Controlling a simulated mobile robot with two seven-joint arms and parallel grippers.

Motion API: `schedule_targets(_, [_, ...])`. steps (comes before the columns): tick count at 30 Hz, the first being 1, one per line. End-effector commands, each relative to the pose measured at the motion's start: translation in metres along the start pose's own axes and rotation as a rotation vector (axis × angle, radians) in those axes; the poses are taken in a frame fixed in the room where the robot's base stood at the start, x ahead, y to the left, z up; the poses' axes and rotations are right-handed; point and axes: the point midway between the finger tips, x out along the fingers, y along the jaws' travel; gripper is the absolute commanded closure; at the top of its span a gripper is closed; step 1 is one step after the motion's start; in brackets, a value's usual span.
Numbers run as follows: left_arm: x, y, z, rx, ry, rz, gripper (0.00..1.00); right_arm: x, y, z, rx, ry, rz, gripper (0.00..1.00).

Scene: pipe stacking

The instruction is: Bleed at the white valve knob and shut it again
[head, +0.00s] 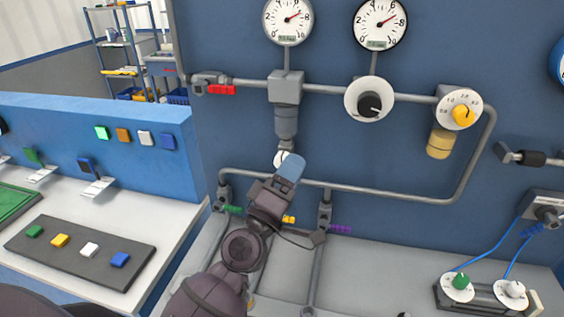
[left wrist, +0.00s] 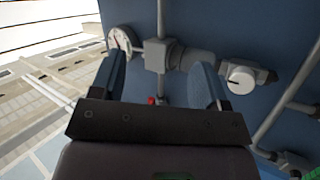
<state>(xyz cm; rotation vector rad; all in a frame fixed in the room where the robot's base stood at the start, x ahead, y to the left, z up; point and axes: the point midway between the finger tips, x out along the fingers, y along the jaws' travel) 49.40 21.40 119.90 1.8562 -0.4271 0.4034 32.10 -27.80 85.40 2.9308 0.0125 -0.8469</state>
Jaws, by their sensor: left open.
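The white valve knob (head: 281,158) sits at the lower end of the grey cylinder (head: 286,122) under the pipe block on the blue wall. My left gripper (head: 288,168) is just in front of and below it in the head view and hides part of it. In the left wrist view, the knob (left wrist: 241,77) shows whole, with a small pointer mark, to the right of the right finger and outside the space between the fingers. The left gripper (left wrist: 160,78) is open with nothing between its fingers. My right gripper is not in view.
Two gauges (head: 289,18) hang above the pipe. A red-handled valve (head: 221,90) is at left, a black knob (head: 371,105) and yellow knob (head: 463,115) at right. A lower pipe (head: 390,194) with green, yellow and purple handles runs close to my gripper.

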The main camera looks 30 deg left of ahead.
Motion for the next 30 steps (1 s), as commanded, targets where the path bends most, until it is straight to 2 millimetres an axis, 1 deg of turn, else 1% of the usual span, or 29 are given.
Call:
schedule_targets(1, [0.0,-0.002,-0.004,-0.075,0.026,-0.007,0.31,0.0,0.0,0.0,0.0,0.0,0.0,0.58])
schedule_targets(8, [-0.002,-0.015,-0.022,-0.445,0.154,-0.052,0.31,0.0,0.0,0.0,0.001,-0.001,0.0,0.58])
schedule_targets(15, [-0.008,-0.038,-0.034,-0.834,0.291,-0.123,0.31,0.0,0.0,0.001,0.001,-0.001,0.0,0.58])
schedule_targets(19, [-0.012,-0.053,-0.036,-1.046,0.369,-0.174,0.31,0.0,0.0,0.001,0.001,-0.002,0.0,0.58])
schedule_targets(24, [-0.019,-0.073,-0.032,-1.303,0.469,-0.248,0.31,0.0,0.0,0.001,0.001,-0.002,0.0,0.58])
schedule_targets(27, [-0.024,-0.083,-0.029,-1.422,0.526,-0.287,0.31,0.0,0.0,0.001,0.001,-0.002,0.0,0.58])
schedule_targets(30, [-0.028,-0.09,-0.028,-1.499,0.581,-0.31,0.31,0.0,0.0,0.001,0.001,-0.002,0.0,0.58])
